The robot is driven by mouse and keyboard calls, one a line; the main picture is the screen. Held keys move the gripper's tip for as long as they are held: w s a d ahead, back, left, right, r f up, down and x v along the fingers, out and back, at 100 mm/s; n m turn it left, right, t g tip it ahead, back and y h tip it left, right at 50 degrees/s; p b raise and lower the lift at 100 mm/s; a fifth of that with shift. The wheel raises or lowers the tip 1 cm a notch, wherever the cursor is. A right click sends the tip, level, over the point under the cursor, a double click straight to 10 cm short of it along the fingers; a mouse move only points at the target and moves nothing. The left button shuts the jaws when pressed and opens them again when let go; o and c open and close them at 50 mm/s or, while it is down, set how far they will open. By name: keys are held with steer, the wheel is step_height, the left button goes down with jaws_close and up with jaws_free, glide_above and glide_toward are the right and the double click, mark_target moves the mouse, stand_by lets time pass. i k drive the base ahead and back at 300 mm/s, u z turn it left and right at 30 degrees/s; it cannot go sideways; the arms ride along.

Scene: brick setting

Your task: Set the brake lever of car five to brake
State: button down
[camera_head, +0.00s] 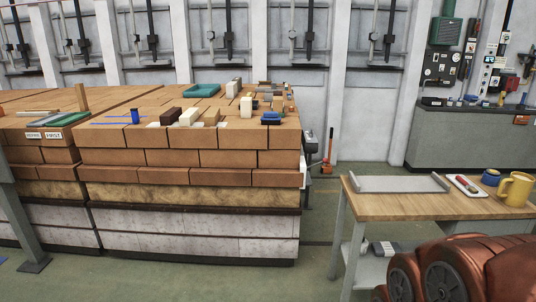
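A long car stacked with bricks (190,229) fills the left and middle, with a pale lower side. No car number is readable, so I cannot tell whether it is car five. At its right end is a grey mechanism (309,146), partly hidden. Beside it stands an orange upright piece (327,160) with a thin dark handle pointing up. I cannot tell whether this is the brake lever, or which setting it shows. My gripper is not in view.
A wooden-topped bench (400,205) at the right holds a grey tray (400,184), a white dish (467,186) and a yellow mug (515,188). A grey counter (465,139) stands behind. Green floor (315,215) shows between car and bench.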

mark_target(325, 160)
steer(key=u, duration=0.3)
steer(key=i, duration=2.4)
steer(key=u, duration=0.2)
